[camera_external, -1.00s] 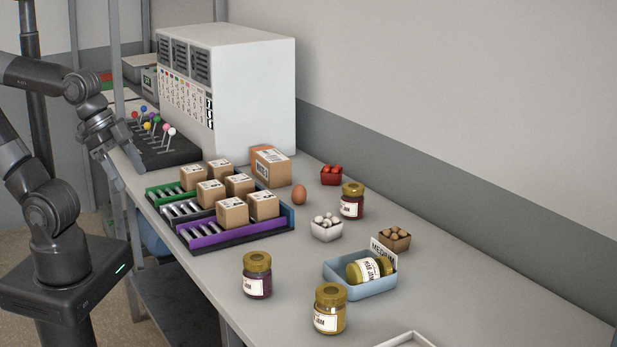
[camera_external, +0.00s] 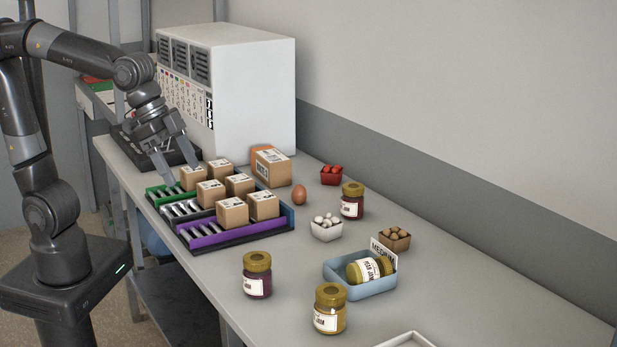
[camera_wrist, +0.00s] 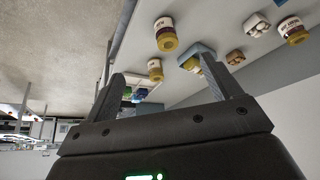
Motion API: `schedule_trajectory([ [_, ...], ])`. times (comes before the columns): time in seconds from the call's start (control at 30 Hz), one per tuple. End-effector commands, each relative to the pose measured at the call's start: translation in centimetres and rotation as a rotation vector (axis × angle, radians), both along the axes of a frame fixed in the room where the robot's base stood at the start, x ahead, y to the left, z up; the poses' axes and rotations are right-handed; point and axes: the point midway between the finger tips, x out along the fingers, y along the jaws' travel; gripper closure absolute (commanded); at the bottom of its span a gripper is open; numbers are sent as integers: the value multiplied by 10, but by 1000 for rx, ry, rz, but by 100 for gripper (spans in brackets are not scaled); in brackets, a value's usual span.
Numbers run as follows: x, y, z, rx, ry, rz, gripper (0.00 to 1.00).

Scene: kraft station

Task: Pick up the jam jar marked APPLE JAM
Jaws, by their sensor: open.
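Several jam jars with gold lids are on the bench, and I cannot read APPLE on any label. A yellow jar (camera_external: 329,311) stands upright at the front, with a dark jar (camera_external: 257,277) to its left. A dark red jar (camera_external: 352,203) stands farther back. A jar (camera_external: 368,269) lies on its side in a blue tray (camera_external: 372,289). My gripper (camera_external: 181,173) is open and empty above the left end of the box racks, well away from the jars. In the wrist view, jars show upside down beyond my spread fingers (camera_wrist: 162,69).
Small cartons (camera_external: 233,212) sit on the green, grey and purple roller racks (camera_external: 212,238) near my gripper. An egg (camera_external: 299,195), a white punnet (camera_external: 326,231), a red punnet (camera_external: 331,178) and a brown punnet (camera_external: 394,240) stand among the jars. A white cabinet (camera_external: 255,90) is behind.

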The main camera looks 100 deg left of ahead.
Motion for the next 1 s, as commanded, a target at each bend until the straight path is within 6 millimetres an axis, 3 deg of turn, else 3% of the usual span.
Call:
schedule_trajectory([
  [0.03, 19, -4, -2, 0, 9, -7, 17],
  [0.27, 98, -22, -14, 0, 27, -30, 17],
  [0.6, 209, -56, -64, 7, 52, -64, 17],
  [0.8, 259, -76, -102, 12, 63, -83, 17],
  [1.0, 282, -87, -122, 15, 65, -92, 17],
])
